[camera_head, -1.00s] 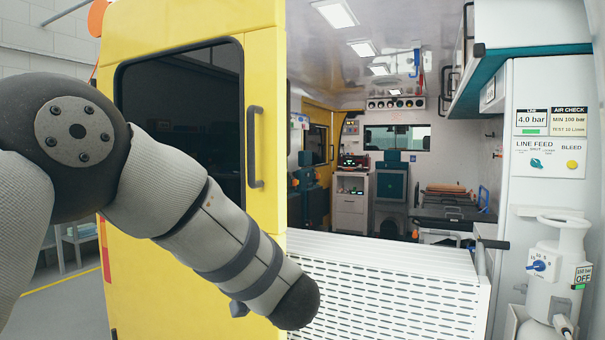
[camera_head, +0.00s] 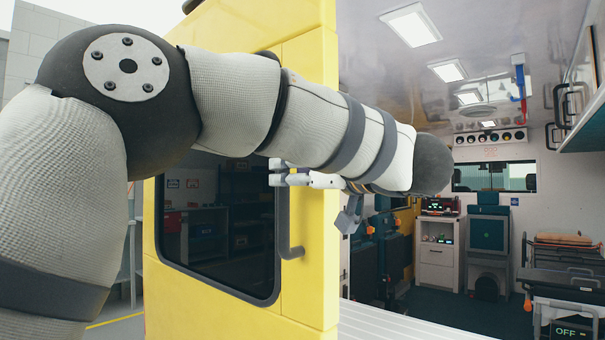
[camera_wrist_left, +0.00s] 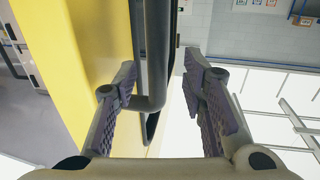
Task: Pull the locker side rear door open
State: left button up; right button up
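The yellow rear door (camera_head: 312,130) with its dark window (camera_head: 220,230) stands at the left of the vehicle's rear opening in the head view. Its dark vertical handle (camera_head: 285,235) is on the door's right part; my arm hides the upper end. My left gripper (camera_head: 277,174) is at the upper part of the handle, partly hidden by my forearm. In the left wrist view, the gripper (camera_wrist_left: 168,85) is open, its two fingers apart. The handle (camera_wrist_left: 155,55) runs between them, closer to the left finger; contact is unclear. My right gripper is out of view.
Right of the door, the interior lies open, with a white cabinet (camera_head: 436,262), a stretcher (camera_head: 560,270) and a teal seat (camera_head: 487,230). A white ramp panel (camera_head: 400,325) shows low at the opening. My left arm crosses in front of the door.

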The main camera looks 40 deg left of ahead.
aim_at(288, 173)
pick_arm(q)
jog(key=shift+x, duration=1.85)
jog(key=shift+w, duration=0.1)
grip_shut()
